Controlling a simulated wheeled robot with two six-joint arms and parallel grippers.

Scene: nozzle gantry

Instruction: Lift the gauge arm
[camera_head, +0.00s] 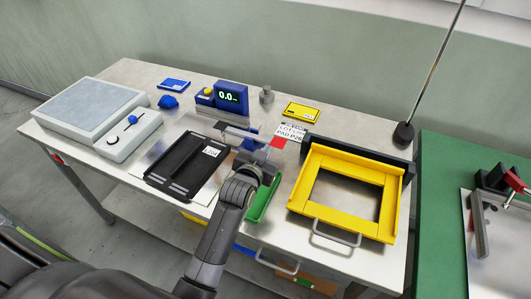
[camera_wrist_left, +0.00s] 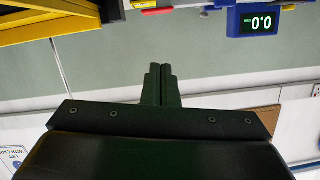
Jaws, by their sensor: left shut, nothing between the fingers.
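A blue gauge unit (camera_head: 222,96) with a lit 0.0 readout stands toward the back of the bench. In front of it a grey bar (camera_head: 238,133) lies roughly level beside a blue part; I take this to be the gauge arm, partly hidden by my wrist. The readout also shows upside down in the left wrist view (camera_wrist_left: 262,21). My left gripper (camera_head: 266,155) is just in front of the bar's right end; contact cannot be told. In the left wrist view its fingers (camera_wrist_left: 160,84) are together and empty. My right gripper is not in view.
A black tray (camera_head: 178,166) lies left of my arm, a green tray (camera_head: 262,203) beside it. A yellow frame (camera_head: 309,184) with a handle stands right. A scale-like box (camera_head: 88,106) is at left. A thin rod on a black base (camera_head: 403,134) rises at the back right.

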